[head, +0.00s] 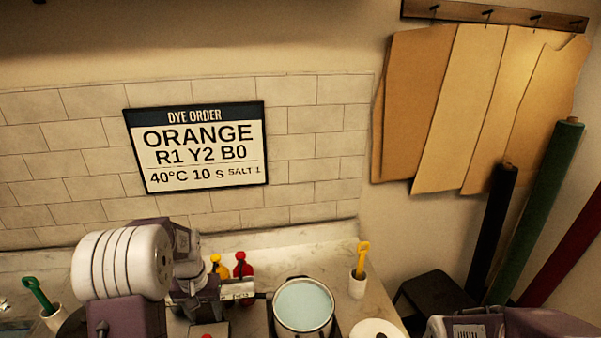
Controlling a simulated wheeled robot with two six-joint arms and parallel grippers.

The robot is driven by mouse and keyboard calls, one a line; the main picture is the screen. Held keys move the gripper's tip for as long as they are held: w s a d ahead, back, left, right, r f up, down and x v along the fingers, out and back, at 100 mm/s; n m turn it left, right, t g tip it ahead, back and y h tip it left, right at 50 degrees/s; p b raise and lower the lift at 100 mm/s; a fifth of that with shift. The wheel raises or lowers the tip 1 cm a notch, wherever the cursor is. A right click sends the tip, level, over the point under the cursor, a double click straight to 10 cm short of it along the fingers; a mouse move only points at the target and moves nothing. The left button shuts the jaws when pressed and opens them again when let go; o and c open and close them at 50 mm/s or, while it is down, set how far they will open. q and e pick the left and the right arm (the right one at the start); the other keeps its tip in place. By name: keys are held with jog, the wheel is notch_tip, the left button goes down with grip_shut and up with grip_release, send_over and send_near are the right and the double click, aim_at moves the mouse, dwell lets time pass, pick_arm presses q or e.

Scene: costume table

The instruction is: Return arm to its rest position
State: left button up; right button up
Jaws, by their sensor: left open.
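My left arm (122,268) comes in from the left, white and purple, over the counter. Its gripper (240,290) is small in the picture, just left of the pot (303,306) and in front of the red-capped bottle (243,264). It is open. I cannot tell whether it touches the pot's short side handle. My right arm (510,325) shows only in part at the bottom right edge; its gripper is out of view.
The pot holds pale blue liquid. A yellow bottle (220,266) stands behind my left gripper. A white cup with a yellow scoop (358,284) is right of the pot. A green scoop (38,294) stands at far left. A "Dye order: orange" sign (200,147) hangs on the tiles.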

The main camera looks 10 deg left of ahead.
pick_arm(q)
jog(key=s+d+m+b, duration=0.2)
jog(key=s+d+m, duration=0.1)
jog(key=d, duration=0.6)
jog(key=s+d+f, duration=0.2)
jog(key=s+d, duration=0.2)
jog(key=s, duration=0.5)
jog(key=shift+d+f+t+b, duration=0.3)
jog(key=shift+d+t+b, duration=0.05)
jog(key=shift+t+b, duration=0.1)
jog(key=shift+s, duration=0.2)
jog(key=shift+w, duration=0.1)
